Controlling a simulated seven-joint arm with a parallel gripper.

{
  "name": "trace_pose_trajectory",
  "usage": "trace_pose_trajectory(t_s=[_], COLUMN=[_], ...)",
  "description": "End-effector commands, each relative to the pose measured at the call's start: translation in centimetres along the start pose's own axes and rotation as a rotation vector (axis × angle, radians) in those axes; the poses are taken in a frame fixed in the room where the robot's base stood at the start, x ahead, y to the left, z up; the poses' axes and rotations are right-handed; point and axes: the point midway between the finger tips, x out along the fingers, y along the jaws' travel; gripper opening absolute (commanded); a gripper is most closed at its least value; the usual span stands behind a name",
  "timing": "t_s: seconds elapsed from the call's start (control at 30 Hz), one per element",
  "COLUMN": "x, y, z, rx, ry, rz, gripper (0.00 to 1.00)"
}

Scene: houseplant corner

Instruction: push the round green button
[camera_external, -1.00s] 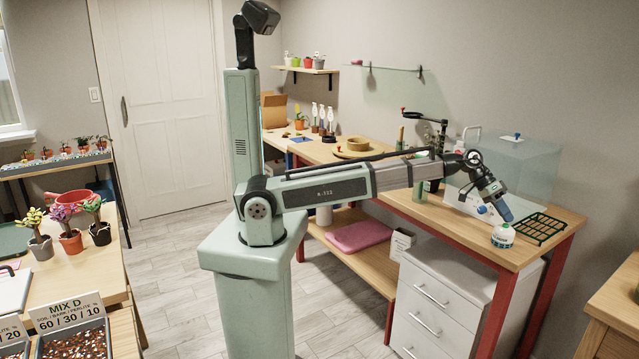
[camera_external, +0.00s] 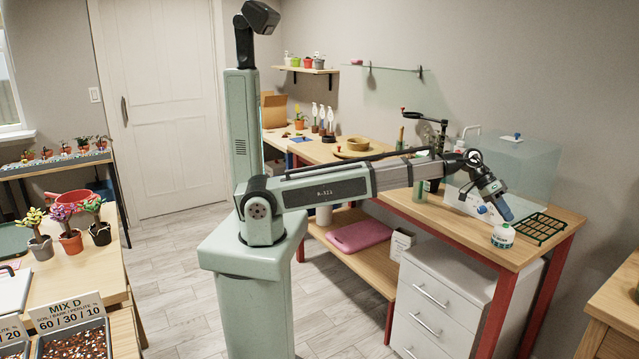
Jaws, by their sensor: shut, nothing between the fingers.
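My gripper (camera_external: 508,216) points down at the right end of the wooden bench (camera_external: 462,243). Its blue fingertips are shut with nothing held. Just below them stands a small round white housing with green on it (camera_external: 502,237), near the bench's front edge. I take this for the button, but it is small here and its top is partly hidden by the fingertips. I cannot tell whether the fingertips touch it or whether it is pressed in.
A green wire rack (camera_external: 540,228) lies right of the housing. A clear box (camera_external: 530,165) stands behind my gripper. A green bottle (camera_external: 419,191) stands left on the bench. White drawers (camera_external: 432,305) are below the bench.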

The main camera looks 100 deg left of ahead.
Motion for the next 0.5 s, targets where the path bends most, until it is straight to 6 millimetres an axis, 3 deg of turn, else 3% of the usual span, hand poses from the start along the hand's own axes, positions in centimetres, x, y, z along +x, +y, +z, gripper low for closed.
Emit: trace_pose_trajectory(t_s=[0.5], x=[-0.52], y=[0.38], z=[-0.39], rx=[0.0], ry=[0.0], rz=[0.0], gripper=[0.0])
